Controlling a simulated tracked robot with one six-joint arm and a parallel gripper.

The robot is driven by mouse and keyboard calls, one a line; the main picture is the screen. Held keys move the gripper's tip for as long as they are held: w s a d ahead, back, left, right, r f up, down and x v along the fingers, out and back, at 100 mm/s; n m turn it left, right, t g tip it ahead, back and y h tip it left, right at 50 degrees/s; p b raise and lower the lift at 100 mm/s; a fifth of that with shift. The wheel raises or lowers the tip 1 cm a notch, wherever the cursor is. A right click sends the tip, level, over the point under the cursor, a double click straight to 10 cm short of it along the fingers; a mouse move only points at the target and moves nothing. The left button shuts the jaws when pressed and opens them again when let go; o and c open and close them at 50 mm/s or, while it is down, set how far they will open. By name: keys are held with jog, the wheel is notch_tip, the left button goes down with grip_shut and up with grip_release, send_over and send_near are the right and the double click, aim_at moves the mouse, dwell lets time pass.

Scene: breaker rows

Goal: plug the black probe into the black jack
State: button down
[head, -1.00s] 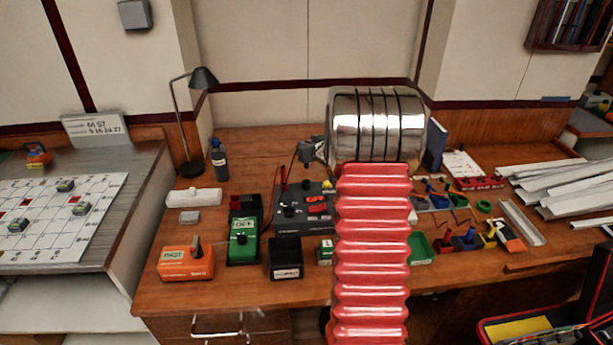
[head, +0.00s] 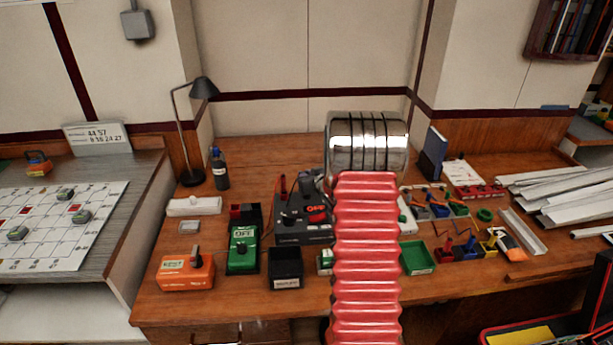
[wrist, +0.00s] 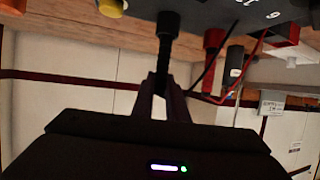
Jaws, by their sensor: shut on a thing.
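My gripper (wrist: 165,85) is shut on the black probe (wrist: 168,28), which shows in the wrist view as a thick black stem between the fingers. The probe's far end meets the dark tester panel (wrist: 205,12) in that view. I cannot tell whether it is seated or only touching. The black jack is hidden behind the probe or cannot be made out. In the head view my gripper (head: 312,182) is low over the dark panel (head: 290,226), partly hidden by my arm. A red probe (wrist: 214,42) stands beside the black one.
The panel bears a red OFF switch (head: 317,213). A yellow knob (wrist: 111,8) is close by in the wrist view. A green meter (head: 242,247), an orange box (head: 186,272) and a black bin (head: 285,268) stand in front and left. Small parts bins crowd the right.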

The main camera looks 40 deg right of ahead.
jog(key=shift+f, duration=0.25)
jog(key=c, duration=1.7)
grip_release()
jog(key=shift+c, duration=0.2)
jog(key=shift+r, duration=0.1)
jog(key=shift+s+a+r, duration=0.1)
jog(key=shift+s+r, duration=0.15)
jog(key=shift+s, duration=0.2)
jog(key=v, duration=1.1)
jog(key=shift+a, duration=0.15)
